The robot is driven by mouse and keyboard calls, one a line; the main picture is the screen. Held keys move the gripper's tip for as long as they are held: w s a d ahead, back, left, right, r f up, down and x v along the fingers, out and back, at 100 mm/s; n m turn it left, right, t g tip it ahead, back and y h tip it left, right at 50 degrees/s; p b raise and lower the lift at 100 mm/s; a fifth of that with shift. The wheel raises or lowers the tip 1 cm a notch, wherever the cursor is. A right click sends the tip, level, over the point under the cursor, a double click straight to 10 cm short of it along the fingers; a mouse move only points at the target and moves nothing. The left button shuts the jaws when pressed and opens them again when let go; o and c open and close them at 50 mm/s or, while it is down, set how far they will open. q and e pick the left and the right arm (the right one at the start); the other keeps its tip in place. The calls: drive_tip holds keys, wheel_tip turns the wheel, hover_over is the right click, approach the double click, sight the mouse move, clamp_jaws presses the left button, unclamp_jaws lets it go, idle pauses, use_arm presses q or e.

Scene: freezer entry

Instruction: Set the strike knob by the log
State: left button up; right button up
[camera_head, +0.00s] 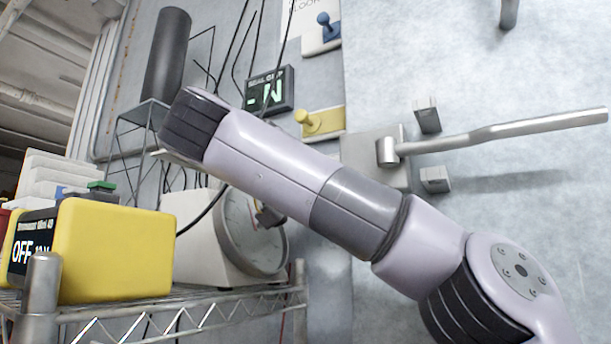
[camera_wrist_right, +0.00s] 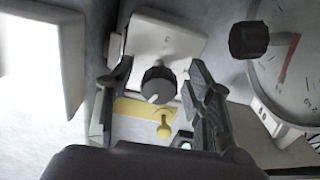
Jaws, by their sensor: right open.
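In the right wrist view a black round knob (camera_wrist_right: 158,84) with a white pointer mark sits on a white plate (camera_wrist_right: 170,35) with faint marks I cannot read. The pointer mark faces the lower left of that picture. My right gripper (camera_wrist_right: 152,95) is open, with one finger on each side of the knob; I cannot tell whether either touches it. A white printed sheet (camera_head: 299,20), possibly the log, is cut off at the top edge. My left gripper is not in view.
A yellow knob plate (camera_head: 330,120), a blue knob (camera_head: 326,24) and a green-lit display (camera_head: 268,90) are on the wall. A round dial gauge (camera_head: 256,245) and a yellow box (camera_head: 115,250) reading OFF stand on a wire shelf (camera_head: 205,305). A door handle (camera_head: 500,132) projects at right.

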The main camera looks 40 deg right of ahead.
drive_tip(key=shift+c, duration=0.5)
clamp_jaws()
